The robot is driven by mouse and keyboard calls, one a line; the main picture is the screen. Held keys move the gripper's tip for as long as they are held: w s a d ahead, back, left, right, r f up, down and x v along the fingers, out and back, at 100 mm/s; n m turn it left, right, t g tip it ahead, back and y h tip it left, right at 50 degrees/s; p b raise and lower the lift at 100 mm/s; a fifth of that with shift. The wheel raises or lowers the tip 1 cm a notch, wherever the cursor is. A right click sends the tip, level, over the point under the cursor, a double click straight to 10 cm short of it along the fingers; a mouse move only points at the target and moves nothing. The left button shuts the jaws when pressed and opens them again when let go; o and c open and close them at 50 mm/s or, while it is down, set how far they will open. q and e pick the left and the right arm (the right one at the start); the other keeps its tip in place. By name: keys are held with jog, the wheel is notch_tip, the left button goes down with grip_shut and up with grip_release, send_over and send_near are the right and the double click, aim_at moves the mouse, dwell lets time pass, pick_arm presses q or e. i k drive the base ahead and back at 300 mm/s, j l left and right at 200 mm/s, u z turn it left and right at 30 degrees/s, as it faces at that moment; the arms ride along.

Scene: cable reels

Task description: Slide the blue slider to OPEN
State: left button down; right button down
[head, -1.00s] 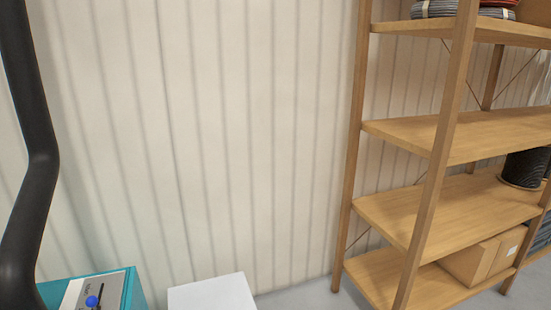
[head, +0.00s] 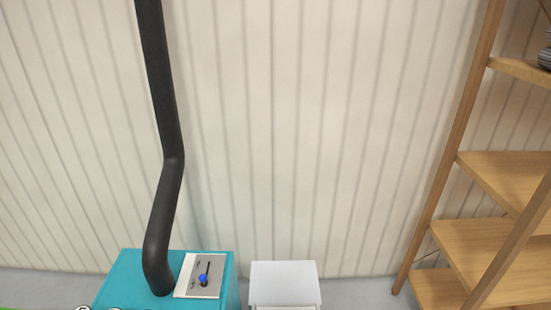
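The blue slider (head: 203,279) is a small round knob on a light panel (head: 188,288) with a grey plate, on top of a teal box (head: 125,267) at the bottom left of the head view. The knob sits near the lower end of a dark slot (head: 208,267). Small lettering is beside the slot, too small to read. Neither of my grippers is in view.
A thick black pipe (head: 163,130) rises from the teal box just left of the panel. A white box (head: 284,283) stands to the right of it. A wooden shelf (head: 490,240) stands at the right. A ribbed pale wall (head: 300,130) is behind.

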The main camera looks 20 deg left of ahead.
aim_at(202, 278)
jog(key=k+u, duration=0.1)
jog(key=u, duration=1.05)
